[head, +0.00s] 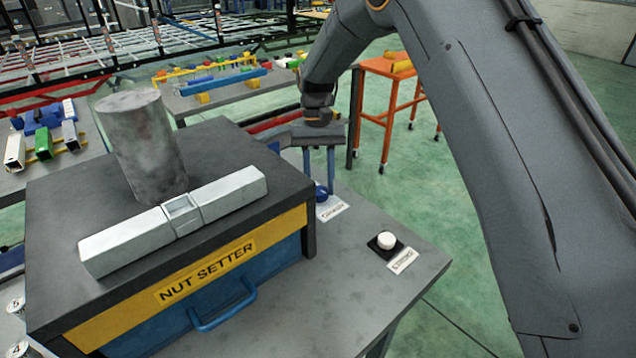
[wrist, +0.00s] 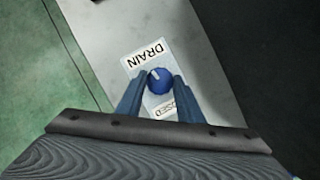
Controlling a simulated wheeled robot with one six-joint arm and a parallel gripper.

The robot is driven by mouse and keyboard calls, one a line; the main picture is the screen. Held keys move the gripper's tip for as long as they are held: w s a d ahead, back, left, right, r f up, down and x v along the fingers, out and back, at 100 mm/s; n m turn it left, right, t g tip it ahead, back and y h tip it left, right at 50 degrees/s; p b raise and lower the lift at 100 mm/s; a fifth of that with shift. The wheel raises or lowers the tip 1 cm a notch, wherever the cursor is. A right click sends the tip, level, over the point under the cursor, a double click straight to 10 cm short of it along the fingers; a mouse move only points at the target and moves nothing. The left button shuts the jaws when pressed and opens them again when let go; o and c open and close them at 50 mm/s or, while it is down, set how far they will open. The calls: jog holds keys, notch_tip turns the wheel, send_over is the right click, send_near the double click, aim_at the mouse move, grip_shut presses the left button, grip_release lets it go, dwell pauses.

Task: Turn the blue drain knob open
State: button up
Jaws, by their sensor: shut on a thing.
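The blue drain knob (wrist: 159,80) sits on a white label plate (wrist: 133,68) marked "DRAIN". Other lettering below is partly hidden by a finger. A short pale mark on the knob's top points to the upper left in the wrist view. My gripper (wrist: 157,90) reaches down with one blue finger on each side of the knob and is shut on it. In the head view, my gripper (head: 318,170) comes down on the knob (head: 321,193), which is partly hidden beside the nut setter box.
The nut setter box (head: 240,285), with a grey cylinder (head: 142,145) and a pale bar (head: 110,244) on top, stands close left of my gripper. A white button (head: 386,240) is nearer on the grey bench (head: 425,262). Green floor lies right of the bench.

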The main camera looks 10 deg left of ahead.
jog(key=shift+w+m+y, duration=0.1)
jog(key=shift+m+y, duration=0.2)
jog(key=shift+m, duration=0.6)
jog(key=o, duration=1.1)
jog(key=shift+c, duration=0.2)
jog(key=b+v, duration=0.2)
jog(key=v, duration=0.5)
jog(key=shift+w+r, duration=0.2)
jog(key=shift+r, duration=0.15)
jog(key=shift+d, duration=0.2)
